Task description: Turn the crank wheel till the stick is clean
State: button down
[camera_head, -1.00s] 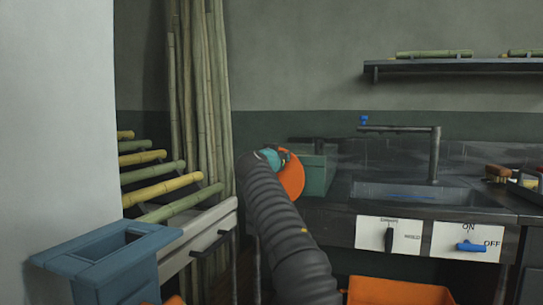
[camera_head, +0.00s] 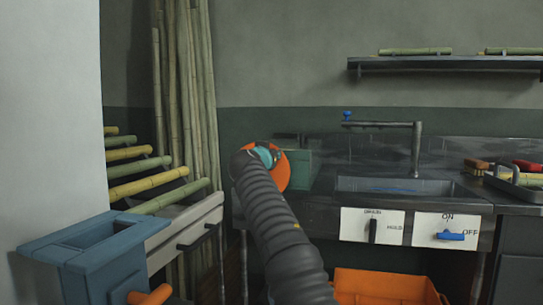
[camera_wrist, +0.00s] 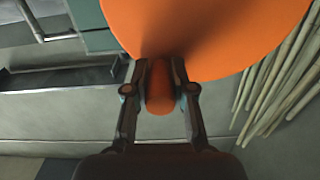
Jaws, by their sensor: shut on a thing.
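The orange crank wheel (camera_head: 281,172) stands in front of the dark green box (camera_head: 305,170) at the left end of the counter, partly behind my arm. In the wrist view the wheel (camera_wrist: 215,35) fills the top, and its orange knob (camera_wrist: 160,98) sticks out toward me. My gripper (camera_wrist: 160,72) is shut on this knob, one finger on each side. In the head view my arm hides the gripper. I cannot tell which stick belongs to the wheel; no stick shows at it.
Yellow and green canes (camera_head: 150,186) lie on a rack at the left, by a blue bin-like box (camera_head: 90,245). Tall canes (camera_head: 185,110) lean on the wall. The sink (camera_head: 395,187), a panel with a blue switch (camera_head: 450,236) and an orange crate (camera_head: 385,285) are to the right.

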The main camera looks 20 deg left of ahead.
jog(key=c, duration=1)
grip_release()
jog(key=shift+s+r, duration=0.1)
jog(key=shift+s, duration=0.05)
jog(key=shift+s, duration=0.4)
jog(key=shift+s+d, duration=0.2)
jog(key=shift+s, duration=1.6)
jog(key=shift+s+d, duration=0.15)
jog(key=shift+s, duration=1.7)
jog(key=shift+s+d, duration=0.2)
jog(key=shift+s, duration=1.6)
